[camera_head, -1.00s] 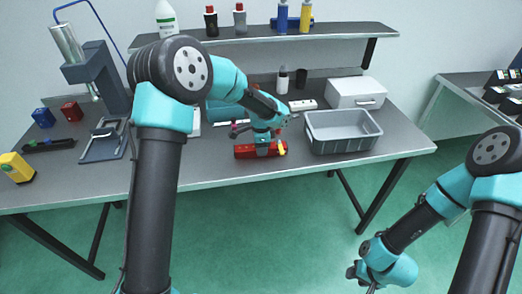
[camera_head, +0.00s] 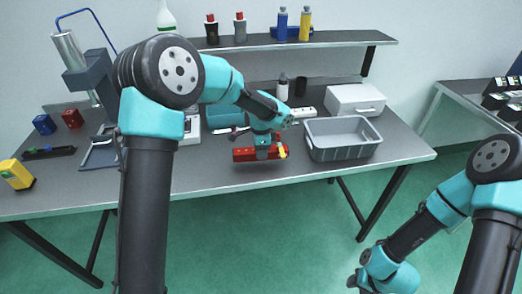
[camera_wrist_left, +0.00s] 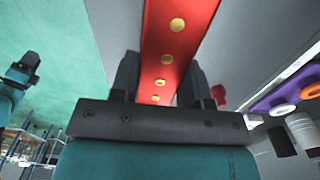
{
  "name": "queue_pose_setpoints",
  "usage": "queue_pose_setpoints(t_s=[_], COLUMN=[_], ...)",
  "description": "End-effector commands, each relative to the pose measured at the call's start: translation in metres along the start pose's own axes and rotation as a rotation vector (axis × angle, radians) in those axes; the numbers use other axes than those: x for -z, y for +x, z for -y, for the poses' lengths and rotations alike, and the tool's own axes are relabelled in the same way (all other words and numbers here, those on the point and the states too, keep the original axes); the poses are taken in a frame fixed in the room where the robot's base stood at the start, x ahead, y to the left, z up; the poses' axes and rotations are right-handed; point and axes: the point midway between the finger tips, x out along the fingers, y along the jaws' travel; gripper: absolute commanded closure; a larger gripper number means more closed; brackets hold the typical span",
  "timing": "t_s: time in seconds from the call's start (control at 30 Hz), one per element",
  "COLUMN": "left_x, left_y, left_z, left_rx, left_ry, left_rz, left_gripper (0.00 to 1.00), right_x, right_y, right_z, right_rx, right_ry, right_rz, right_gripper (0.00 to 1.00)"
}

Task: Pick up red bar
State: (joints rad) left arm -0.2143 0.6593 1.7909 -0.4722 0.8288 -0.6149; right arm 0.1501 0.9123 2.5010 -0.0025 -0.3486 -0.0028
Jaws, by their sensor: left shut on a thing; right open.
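The red bar (camera_head: 244,154) is near the front edge of the workbench in the head view. It also shows in the left wrist view (camera_wrist_left: 176,45) as a long red piece with several round yellow spots along it. My left gripper (camera_head: 263,152) is shut on the bar, with one finger on each side of it in the left wrist view (camera_wrist_left: 158,85). The head view shows the bar level, apparently a little above the bench top. My right gripper (camera_head: 364,283) is low at the bottom right, away from the bench, and its fingers are hardly visible.
A grey bin (camera_head: 342,151) stands to the right of the bar, with a white box (camera_head: 355,99) behind it. A grey press (camera_head: 95,85) stands at the left. A yellow block (camera_head: 16,174), a blue block (camera_head: 44,124) and a red block (camera_head: 72,118) are at the far left.

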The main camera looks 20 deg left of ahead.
Motion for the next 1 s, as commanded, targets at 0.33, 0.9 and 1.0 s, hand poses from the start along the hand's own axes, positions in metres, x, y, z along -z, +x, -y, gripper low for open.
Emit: queue_pose_setpoints(t_s=[0.33, 0.9, 1.0], left_x=[-0.008, -0.016, -0.017], left_y=[-0.008, -0.014, -0.014], left_z=[-0.07, -0.144, -0.144], left_rx=[0.002, 0.002, 0.002], left_ry=[0.005, 0.001, 0.0], left_rz=[-0.001, -0.002, -0.002], left_gripper=[0.88, 0.88, 0.88], right_x=[0.0, 0.0, 0.0], right_y=[0.0, 0.0, 0.0], right_z=[0.0, 0.0, 0.0], right_rx=[0.0, 0.0, 0.0], right_ry=[0.0, 0.0, 0.0], right_rz=[0.0, 0.0, 0.0], right_gripper=[0.57, 0.57, 0.57])
